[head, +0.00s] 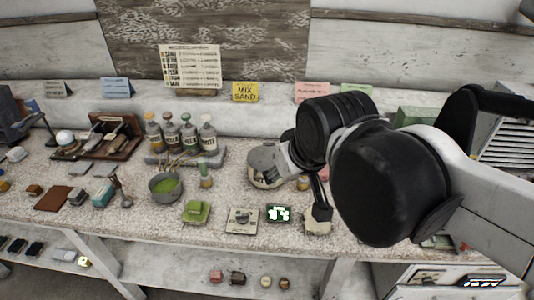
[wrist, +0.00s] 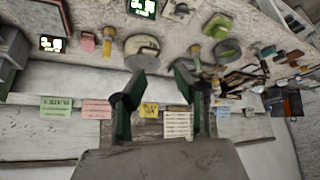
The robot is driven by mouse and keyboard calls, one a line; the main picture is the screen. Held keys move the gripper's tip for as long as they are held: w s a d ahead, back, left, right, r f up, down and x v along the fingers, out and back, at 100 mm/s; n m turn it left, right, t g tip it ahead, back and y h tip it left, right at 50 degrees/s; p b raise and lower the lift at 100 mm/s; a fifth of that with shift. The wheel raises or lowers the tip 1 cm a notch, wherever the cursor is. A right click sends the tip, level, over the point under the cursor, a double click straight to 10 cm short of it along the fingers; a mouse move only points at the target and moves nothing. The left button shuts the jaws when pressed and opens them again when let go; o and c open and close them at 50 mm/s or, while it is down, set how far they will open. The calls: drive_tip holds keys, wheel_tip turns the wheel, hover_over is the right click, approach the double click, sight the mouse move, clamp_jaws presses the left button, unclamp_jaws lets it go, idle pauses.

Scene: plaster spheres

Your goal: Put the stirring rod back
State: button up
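My gripper (wrist: 161,72) is open in the wrist view, its two dark fingers apart with nothing between them. In the head view my dark wrist hides most of it. A pale round pot (head: 264,165) with a dark handle stands just left of my wrist; it also shows in the wrist view (wrist: 140,52), beyond the left fingertip. A grey bowl with green contents (head: 165,187) stands further left, with thin sticks behind it. It shows at the right of the wrist view (wrist: 228,52). I cannot tell for certain which thin piece is the stirring rod.
Several labelled bottles (head: 185,138) stand in a rack behind the bowl. A wooden tool holder (head: 112,138) is at the left. A green block (head: 197,211) and a small lit display (head: 278,213) lie near the front edge. A yellow card (head: 245,92) stands along the back.

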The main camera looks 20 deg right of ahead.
drive_tip(key=shift+s+d+f+m+t, duration=0.15)
drive_tip(key=shift+s+d+f+m, duration=0.2)
drive_tip(key=shift+s+f, duration=0.25)
drive_tip(key=shift+s+d+f+m+t, duration=0.15)
drive_tip(key=shift+s+d+f+m, duration=0.2)
drive_tip(key=shift+s, duration=0.35)
drive_tip(key=shift+f, duration=0.1)
